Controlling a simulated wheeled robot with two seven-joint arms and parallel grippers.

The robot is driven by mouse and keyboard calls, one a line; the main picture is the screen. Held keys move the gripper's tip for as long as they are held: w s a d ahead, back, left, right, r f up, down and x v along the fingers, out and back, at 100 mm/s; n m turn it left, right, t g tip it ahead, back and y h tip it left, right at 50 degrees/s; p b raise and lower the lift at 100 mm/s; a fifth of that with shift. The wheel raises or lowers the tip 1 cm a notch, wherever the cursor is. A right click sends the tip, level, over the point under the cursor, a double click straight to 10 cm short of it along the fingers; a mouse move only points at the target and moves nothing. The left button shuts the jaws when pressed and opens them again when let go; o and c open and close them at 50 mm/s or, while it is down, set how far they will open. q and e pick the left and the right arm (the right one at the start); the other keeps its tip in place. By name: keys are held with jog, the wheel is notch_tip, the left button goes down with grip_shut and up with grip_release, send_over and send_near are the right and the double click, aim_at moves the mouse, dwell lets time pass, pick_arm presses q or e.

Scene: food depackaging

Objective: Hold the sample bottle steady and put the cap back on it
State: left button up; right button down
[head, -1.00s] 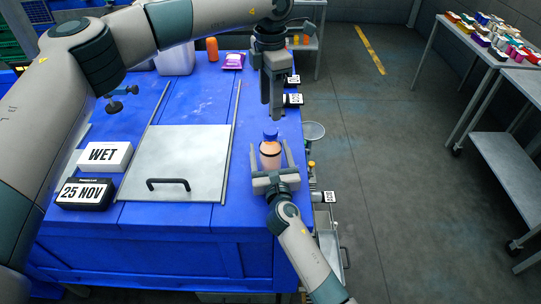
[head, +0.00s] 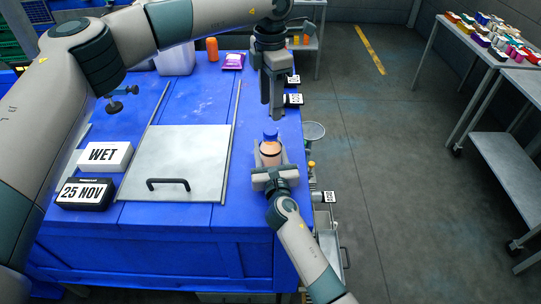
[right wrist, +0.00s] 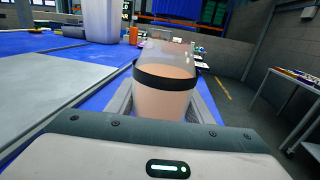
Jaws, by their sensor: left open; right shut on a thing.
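The sample bottle (head: 270,153) stands upright near the right edge of the blue table, with pale orange contents and a dark band. It fills the middle of the right wrist view (right wrist: 165,95), where its upper part looks clear. A blue cap (head: 270,134) shows at the bottle's top in the head view; I cannot tell whether it is seated. My right gripper (head: 271,168) is shut on the bottle's lower body from the near side. My left gripper (head: 271,112) is open, pointing down just above and behind the cap, apart from it; its fingers partly overlap in this view.
A metal panel with a black handle (head: 168,184) lies on the blue table (head: 190,101), left of the bottle. A WET block (head: 104,156) and a date block (head: 85,193) stand further left. An orange bottle (head: 212,49) and purple packet (head: 233,61) are at the back.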

aim_at(271, 130)
pick_arm(q)
jog(key=shift+n, duration=0.3)
jog(key=n, duration=1.2)
jog(key=shift+n, duration=0.3)
jog(key=n, duration=1.3)
jog(key=shift+n, duration=0.4)
jog(key=shift+f, duration=0.1)
jog(key=shift+f, duration=3.95)
jog(key=shift+c, duration=0.2)
